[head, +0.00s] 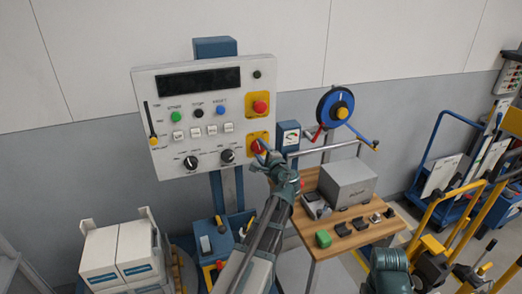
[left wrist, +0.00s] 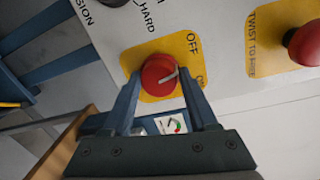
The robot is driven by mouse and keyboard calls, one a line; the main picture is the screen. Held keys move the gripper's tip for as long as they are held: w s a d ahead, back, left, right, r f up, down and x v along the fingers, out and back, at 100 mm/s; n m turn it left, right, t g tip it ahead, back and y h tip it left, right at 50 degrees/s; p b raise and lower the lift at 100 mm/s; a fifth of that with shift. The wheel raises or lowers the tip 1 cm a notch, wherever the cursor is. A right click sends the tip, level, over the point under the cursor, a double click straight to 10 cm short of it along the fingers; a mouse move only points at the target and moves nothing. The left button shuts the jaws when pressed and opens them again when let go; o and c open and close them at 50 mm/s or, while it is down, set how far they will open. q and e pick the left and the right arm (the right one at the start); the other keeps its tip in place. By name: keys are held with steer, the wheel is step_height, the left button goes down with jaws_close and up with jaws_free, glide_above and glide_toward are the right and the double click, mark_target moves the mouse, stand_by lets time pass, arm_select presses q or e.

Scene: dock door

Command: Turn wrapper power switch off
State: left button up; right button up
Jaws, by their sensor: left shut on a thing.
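The wrapper power switch (left wrist: 158,72) is a red round knob with a pale pointer line, on a yellow plate (left wrist: 150,50) marked OFF. A second label at the plate's right edge is partly hidden by a finger. The pointer line slants towards that right edge, below OFF. In the head view the yellow plate (head: 253,138) is at the panel's lower right, its knob mostly covered by my left gripper (head: 262,150). In the left wrist view my left gripper (left wrist: 161,88) has one finger on each side of the knob, shut on it. My right gripper does not show.
The white control panel (head: 185,95) carries buttons, two black dials and a slider. A red emergency button (head: 260,106) sits just above the switch. A wooden table (head: 345,238) with a grey box (head: 348,182) and small items stands right of my left arm.

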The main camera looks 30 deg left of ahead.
arm_select(q)
steer(key=n, duration=0.5)
steer(key=shift+a+t, duration=0.1)
steer(key=shift+t, duration=0.2)
steer(key=shift+n+h, duration=0.3)
steer(key=shift+n, duration=0.1)
steer(key=o, duration=1.4)
steer(key=shift+f, duration=0.1)
steer(key=shift+s, duration=0.1)
steer(key=p+v, duration=0.1)
steer(key=v, duration=1.2)
steer(key=shift+s+d, duration=0.2)
steer(key=shift+d, duration=0.1)
